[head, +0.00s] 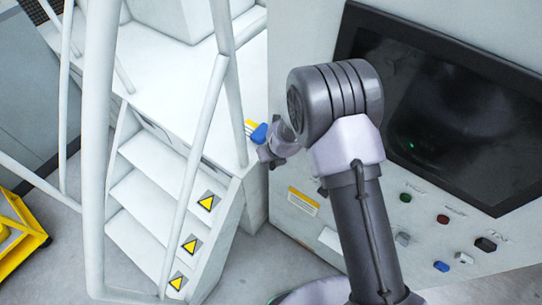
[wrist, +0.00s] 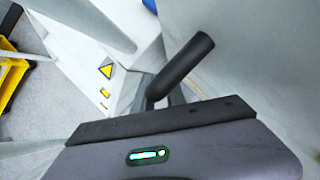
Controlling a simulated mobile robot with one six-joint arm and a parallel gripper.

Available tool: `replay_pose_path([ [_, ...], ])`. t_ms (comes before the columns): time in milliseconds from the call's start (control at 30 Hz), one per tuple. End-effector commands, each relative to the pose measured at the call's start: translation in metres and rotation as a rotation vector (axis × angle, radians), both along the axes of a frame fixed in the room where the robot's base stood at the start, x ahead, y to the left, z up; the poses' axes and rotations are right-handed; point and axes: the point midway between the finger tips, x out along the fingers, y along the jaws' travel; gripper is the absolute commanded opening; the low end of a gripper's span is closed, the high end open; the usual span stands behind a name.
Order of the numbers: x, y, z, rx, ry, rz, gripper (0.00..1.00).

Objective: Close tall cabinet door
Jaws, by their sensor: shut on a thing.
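A dark, round-ended handle (wrist: 184,66) sticks up beyond my gripper in the wrist view, beside a pale grey panel (wrist: 255,45). The panel looks like part of the tall cabinet or its door, but I cannot tell how far the door stands open. My gripper (wrist: 168,100) is shut on the handle; its grey body hides the fingertips and the handle's lower end. In the head view my gripper (head: 270,153) is small and partly behind my arm, between the white stairs and the grey cabinet front (head: 297,165). The handle cannot be made out there.
White stairs (head: 160,165) with railings (head: 100,130) and yellow warning signs (head: 207,203) stand close on the left. A dark screen (head: 450,110) and several buttons (head: 442,219) are on the right. A yellow frame (head: 22,235) is at far left.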

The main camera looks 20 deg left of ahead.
Motion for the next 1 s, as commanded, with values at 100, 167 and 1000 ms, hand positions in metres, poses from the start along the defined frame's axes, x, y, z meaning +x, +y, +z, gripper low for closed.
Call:
replay_pose_path([
  [100,0.008,-0.002,0.003,-0.001,-0.016,-0.005,0.00],
  [167,0.008,-0.002,0.004,-0.001,-0.017,-0.005,0.00],
  [1000,-0.005,-0.009,0.038,0.002,-0.011,-0.004,0.38],
])
